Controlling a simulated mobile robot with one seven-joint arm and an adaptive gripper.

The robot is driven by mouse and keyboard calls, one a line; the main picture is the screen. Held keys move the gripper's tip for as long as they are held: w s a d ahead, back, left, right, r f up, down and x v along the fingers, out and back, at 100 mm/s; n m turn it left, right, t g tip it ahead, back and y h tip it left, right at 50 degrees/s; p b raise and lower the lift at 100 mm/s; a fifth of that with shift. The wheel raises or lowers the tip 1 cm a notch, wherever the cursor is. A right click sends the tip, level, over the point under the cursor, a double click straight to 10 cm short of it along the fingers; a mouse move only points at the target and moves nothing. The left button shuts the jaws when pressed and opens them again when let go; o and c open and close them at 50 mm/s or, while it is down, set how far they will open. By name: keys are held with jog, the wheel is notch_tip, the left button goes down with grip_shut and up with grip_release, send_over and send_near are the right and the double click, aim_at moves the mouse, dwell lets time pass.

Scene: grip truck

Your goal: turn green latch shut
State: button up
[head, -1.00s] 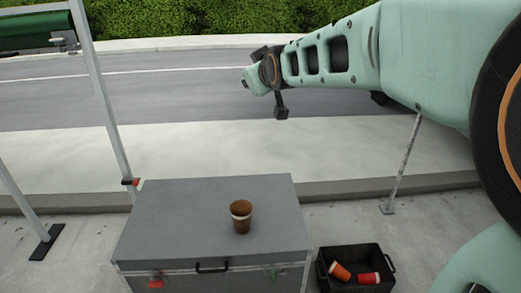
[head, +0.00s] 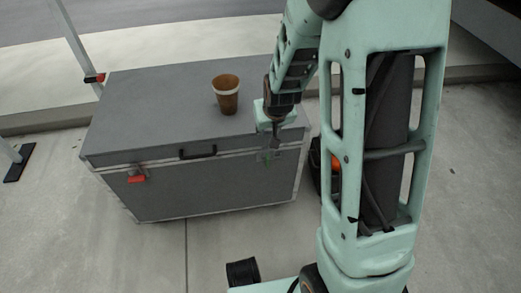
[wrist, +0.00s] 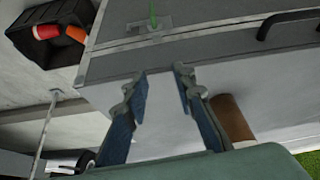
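The grey case (head: 225,185) stands on the pavement. Its green latch (head: 267,157) is on the front face near the right end, partly hidden by my gripper in the head view.
A brown cup (head: 228,96) stands on the lid. A black handle (head: 198,152) and a red latch (head: 137,175) are on the front. A black crate (wrist: 62,50) holding red and orange cups stands beside the case's right end. Pavement in front is largely clear.

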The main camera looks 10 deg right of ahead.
jog(key=g+b, duration=0.1)
send_near(268, 158)
jog(key=shift+m, duration=0.4)
jog(key=b+x, duration=0.4)
jog(key=x, duration=0.7)
jog(key=shift+w+f, duration=0.15)
jog(key=shift+c, duration=0.4)
grip_shut()
